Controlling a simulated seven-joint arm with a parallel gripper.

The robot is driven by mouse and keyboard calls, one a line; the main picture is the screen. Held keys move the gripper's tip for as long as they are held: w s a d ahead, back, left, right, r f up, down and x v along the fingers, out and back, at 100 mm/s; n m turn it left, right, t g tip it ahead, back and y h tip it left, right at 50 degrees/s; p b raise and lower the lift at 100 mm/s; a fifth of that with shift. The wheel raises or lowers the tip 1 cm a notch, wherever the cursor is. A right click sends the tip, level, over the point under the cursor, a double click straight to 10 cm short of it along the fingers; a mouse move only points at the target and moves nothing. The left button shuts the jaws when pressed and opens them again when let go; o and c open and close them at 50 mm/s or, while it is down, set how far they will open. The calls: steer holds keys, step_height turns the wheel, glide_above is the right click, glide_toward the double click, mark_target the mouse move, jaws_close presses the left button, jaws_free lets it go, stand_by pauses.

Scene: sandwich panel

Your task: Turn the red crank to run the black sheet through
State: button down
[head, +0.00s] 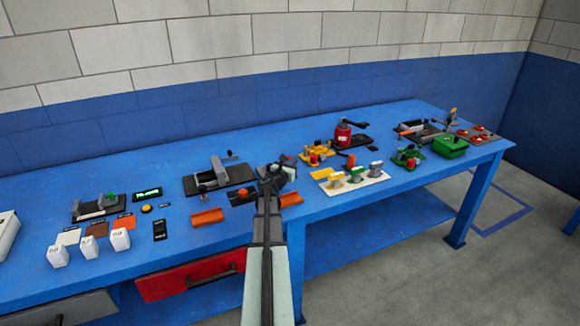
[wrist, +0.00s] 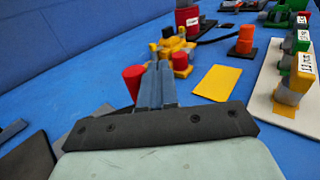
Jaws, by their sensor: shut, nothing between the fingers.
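My gripper (head: 277,172) is above the blue table in the head view. In the wrist view its two fingers (wrist: 157,85) are together with nothing between them. A red upright knob (wrist: 132,80), which looks like the crank's handle, stands just left of the fingers; I cannot tell whether they touch. A low dark device (head: 242,196) sits partly behind my arm in the head view, with an orange tray on its left (head: 207,217) and another on its right (head: 292,198). The black sheet cannot be made out. The crank's arm is hidden.
A grey press on a black base (head: 232,178) stands behind and left of my arm. A yellow device (wrist: 175,45), a yellow card (wrist: 217,82) and a white board (wrist: 262,112) lie ahead and right in the wrist view.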

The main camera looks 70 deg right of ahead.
steer(key=shift+w+d, duration=0.15)
steer(key=shift+d, duration=0.55)
stand_by(1.1)
